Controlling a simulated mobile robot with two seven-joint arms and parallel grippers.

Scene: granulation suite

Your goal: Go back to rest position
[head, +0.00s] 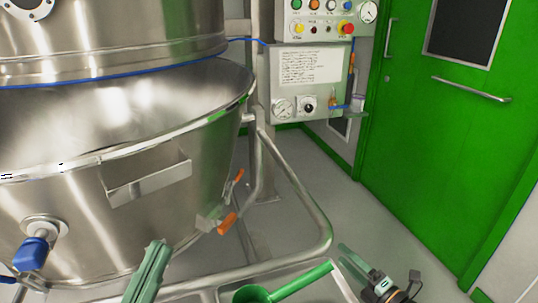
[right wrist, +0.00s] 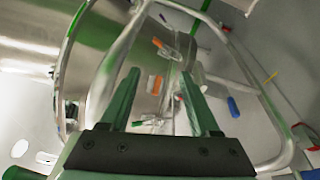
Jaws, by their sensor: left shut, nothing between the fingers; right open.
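My left gripper (head: 155,246) rises from the bottom of the head view, in front of the steel vessel. Its green fingers are shut together with nothing between them. My right gripper (head: 348,256) is at the lower right of the head view, beside the end of a green scoop's handle. In the right wrist view its two green fingers (right wrist: 160,74) stand apart, with nothing held between them. The green scoop (head: 290,284) is at the bottom edge of the head view, its bowl partly cut off. A pale edge shows around it; what supports it is unclear.
A large steel vessel (head: 85,225) fills the left, with a blue-capped port (head: 33,252) and orange-handled latches (head: 227,222). A tubular steel frame (head: 300,195) curves around it. A control panel (head: 308,78) stands behind. A green door (head: 440,130) is at right, with clear floor before it.

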